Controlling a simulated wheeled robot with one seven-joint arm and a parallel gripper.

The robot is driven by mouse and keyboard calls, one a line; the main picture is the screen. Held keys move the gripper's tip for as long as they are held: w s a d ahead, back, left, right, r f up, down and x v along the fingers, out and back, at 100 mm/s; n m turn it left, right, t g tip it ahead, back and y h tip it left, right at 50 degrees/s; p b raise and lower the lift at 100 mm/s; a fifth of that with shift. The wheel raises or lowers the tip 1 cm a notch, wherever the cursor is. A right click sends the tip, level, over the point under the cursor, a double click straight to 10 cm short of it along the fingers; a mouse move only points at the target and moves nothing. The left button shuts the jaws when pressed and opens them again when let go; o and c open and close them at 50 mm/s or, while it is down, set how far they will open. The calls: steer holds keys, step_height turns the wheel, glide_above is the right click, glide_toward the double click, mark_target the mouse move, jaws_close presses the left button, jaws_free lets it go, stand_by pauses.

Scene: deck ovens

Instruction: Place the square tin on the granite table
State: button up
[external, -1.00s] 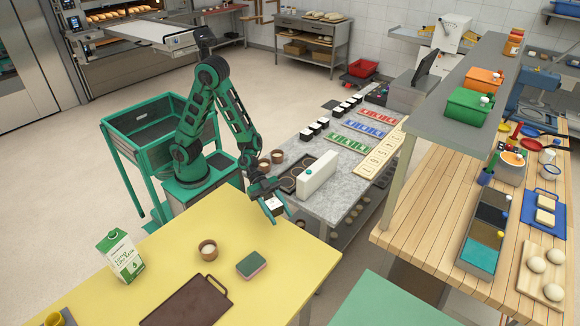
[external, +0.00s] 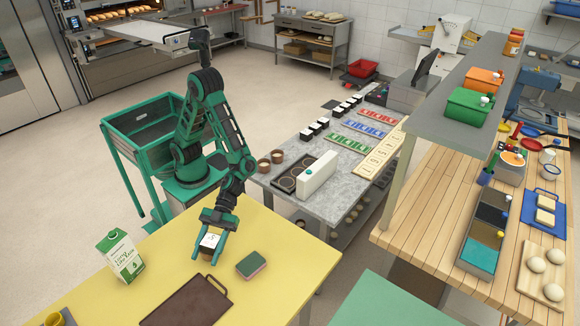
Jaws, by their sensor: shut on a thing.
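My gripper (external: 208,251) is over the far part of the yellow table, pointing down, with its teal fingers on either side of a small square tin. The square tin (external: 209,241) has a pale top with a dark mark, and the gripper is shut on it. The fingers hide part of its sides, and I cannot tell how far it is above the tabletop. The granite table (external: 335,180) stands to the right of the arm, beyond the yellow table. Several dark square tins with white tops (external: 325,122) stand in a row on it.
On the yellow table (external: 285,285) are a milk carton (external: 120,255), a sponge (external: 251,264) and a brown board (external: 188,302). A white upright container (external: 318,175), a dark plate with round rings (external: 290,179), small brown cups (external: 270,160) and coloured stencils (external: 364,129) occupy the granite table.

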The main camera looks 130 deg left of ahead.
steer(key=s+d+r+m+g+h, duration=0.1)
steer(key=s+d+r+m+g, duration=0.1)
steer(key=s+d+m+g, duration=0.55)
steer(key=n+t, duration=0.3)
glide_above(147, 298)
steer(key=shift+g, duration=0.25)
steer(key=f, duration=0.4)
steer(key=a+f, duration=0.1)
steer(key=f, duration=0.1)
steer(key=shift+w+f, duration=0.1)
steer(key=shift+f, duration=0.15)
steer(key=shift+d+f, duration=0.3)
steer(key=shift+d, duration=0.25)
step_height(147, 298, down, 4)
steer(key=shift+f, duration=0.1)
steer(key=o, duration=1.2)
